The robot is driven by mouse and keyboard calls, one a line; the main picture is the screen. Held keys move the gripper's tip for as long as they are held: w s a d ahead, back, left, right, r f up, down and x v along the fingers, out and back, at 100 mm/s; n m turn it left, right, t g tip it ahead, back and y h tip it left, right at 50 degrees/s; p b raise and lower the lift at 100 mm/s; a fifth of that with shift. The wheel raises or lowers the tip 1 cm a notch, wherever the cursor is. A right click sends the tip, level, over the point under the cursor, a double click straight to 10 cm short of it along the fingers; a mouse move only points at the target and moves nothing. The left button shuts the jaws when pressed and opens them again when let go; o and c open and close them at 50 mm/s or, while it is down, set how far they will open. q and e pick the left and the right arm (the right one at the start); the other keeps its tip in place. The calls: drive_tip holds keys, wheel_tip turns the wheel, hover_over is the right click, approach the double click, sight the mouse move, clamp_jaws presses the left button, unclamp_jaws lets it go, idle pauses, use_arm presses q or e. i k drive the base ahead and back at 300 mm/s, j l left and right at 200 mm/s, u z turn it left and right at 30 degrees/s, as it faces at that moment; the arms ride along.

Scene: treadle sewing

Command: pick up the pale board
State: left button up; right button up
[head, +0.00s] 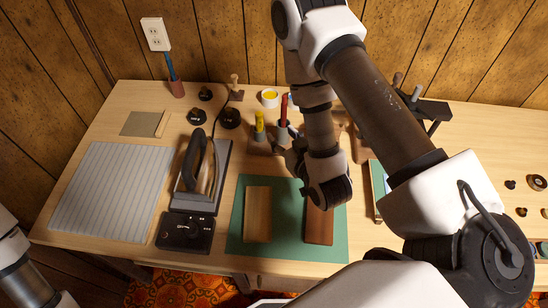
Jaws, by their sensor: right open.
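The pale board (258,214) lies flat on the left part of the green mat (282,240), with its long side running front to back. A darker brown board (319,226) lies to its right, its far end hidden behind my right wrist. My right gripper (287,152) is open, behind and to the right of the pale board and apart from it. Its fingers are small and partly hidden by the wrist. Only a piece of my left arm shows at the lower left; its gripper is out of view.
An iron (198,165) on its stand and a black control box (186,231) are left of the mat. A grey ribbed panel (110,190) lies farther left. Red and yellow upright tools (259,126) stand behind the mat. The table's front edge is bare.

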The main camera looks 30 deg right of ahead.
sight(258, 219)
drive_tip(key=z, duration=0.7)
drive_tip(key=k, duration=0.1)
